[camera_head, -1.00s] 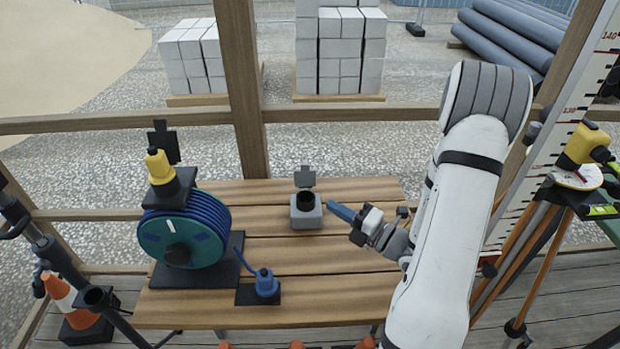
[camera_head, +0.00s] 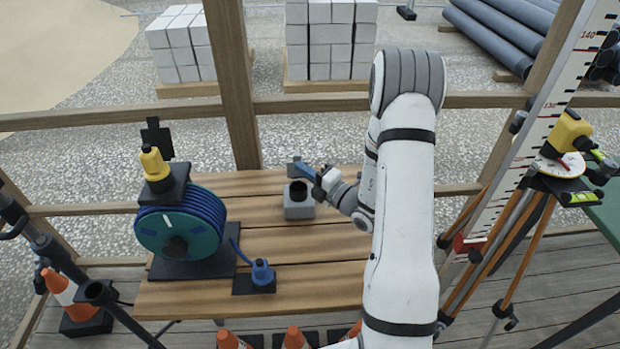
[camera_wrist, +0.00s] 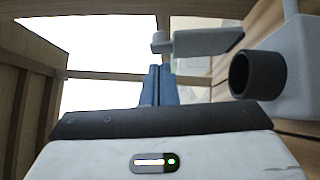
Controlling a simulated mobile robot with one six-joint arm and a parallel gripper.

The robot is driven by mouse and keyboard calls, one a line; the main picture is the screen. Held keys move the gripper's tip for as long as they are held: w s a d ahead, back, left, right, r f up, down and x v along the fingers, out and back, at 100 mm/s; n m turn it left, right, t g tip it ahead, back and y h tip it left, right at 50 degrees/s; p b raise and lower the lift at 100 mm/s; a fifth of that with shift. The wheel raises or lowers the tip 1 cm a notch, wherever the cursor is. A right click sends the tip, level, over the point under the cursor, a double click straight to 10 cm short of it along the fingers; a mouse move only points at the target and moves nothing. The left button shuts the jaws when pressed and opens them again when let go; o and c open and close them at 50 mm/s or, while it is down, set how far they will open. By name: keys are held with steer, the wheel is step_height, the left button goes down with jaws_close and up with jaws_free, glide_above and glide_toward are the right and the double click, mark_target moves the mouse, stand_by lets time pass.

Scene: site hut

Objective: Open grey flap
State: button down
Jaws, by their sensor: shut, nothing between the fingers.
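The grey box (camera_head: 299,212) stands on the wooden table with a black round socket (camera_head: 298,188) facing up. In the wrist view the socket (camera_wrist: 256,75) is uncovered at the right, on the box (camera_wrist: 300,65). The grey flap (camera_wrist: 208,41) shows there as a plate with a small knob at its left end, swung clear of the socket.
A cable reel (camera_head: 180,228) with a yellow-topped device stands at the table's left. A blue plug (camera_head: 262,273) sits on a black plate in front. A wooden rail and post stand behind the table. A tripod (camera_head: 560,185) and measuring staff are at the right.

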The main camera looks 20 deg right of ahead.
steer(key=shift+w+d+r, duration=0.1)
steer(key=shift+w, duration=0.45)
